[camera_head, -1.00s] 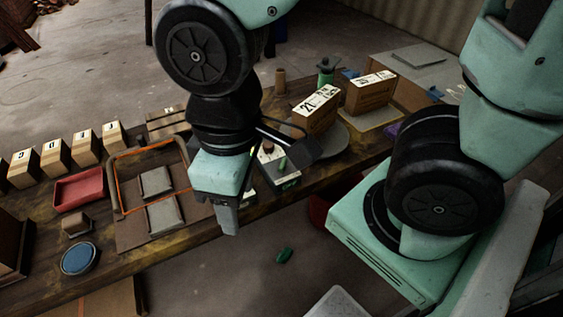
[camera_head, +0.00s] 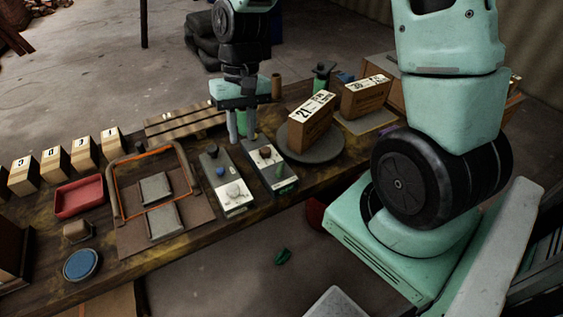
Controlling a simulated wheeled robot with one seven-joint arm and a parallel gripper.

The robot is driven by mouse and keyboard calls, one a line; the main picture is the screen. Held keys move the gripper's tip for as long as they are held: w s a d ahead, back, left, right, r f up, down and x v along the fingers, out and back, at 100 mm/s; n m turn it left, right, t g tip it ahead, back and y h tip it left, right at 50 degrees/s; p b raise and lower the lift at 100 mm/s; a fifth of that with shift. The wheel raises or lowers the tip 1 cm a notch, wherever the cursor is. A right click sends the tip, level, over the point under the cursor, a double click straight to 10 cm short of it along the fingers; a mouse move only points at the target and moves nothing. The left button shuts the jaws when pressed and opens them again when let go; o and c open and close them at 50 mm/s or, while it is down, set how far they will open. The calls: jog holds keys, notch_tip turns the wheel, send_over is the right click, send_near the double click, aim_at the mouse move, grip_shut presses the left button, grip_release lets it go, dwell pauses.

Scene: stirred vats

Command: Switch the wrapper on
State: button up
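Two grey control boxes with white front panels stand side by side mid-bench. The right control box (camera_head: 273,173) has a reddish-brown knob (camera_head: 265,152) and a green lever or button (camera_head: 281,169). Which one switches the wrapper, I cannot tell. A round grey turntable (camera_head: 333,150) with a numbered carton (camera_head: 312,118) on it stands to their right. My gripper (camera_head: 242,136) points down at the boxes' far ends, its fingers apart. A green shape shows between or behind them.
A wooden frame with orange edging (camera_head: 116,178) and grey pads stands left. A red tray (camera_head: 79,198), lettered blocks (camera_head: 84,153), a blue round dish (camera_head: 81,262) and a slatted pallet (camera_head: 187,122) are also there. A second carton (camera_head: 366,97) stands right.

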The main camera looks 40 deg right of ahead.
jog(key=w+d+f+m+y, duration=0.1)
jog(key=d+m, duration=0.1)
jog(key=d, duration=0.3)
jog(key=w+d+f+m, duration=0.2)
jog(key=d, duration=0.2)
jog(key=m+t+y+p, duration=0.1)
jog(key=m+y+p, duration=0.1)
jog(key=m, duration=0.3)
send_near(281, 167)
jog(key=p+x, duration=0.2)
jog(key=x, duration=0.7)
jog(key=shift+f+p, duration=0.2)
jog(key=shift+p, duration=0.1)
grip_shut()
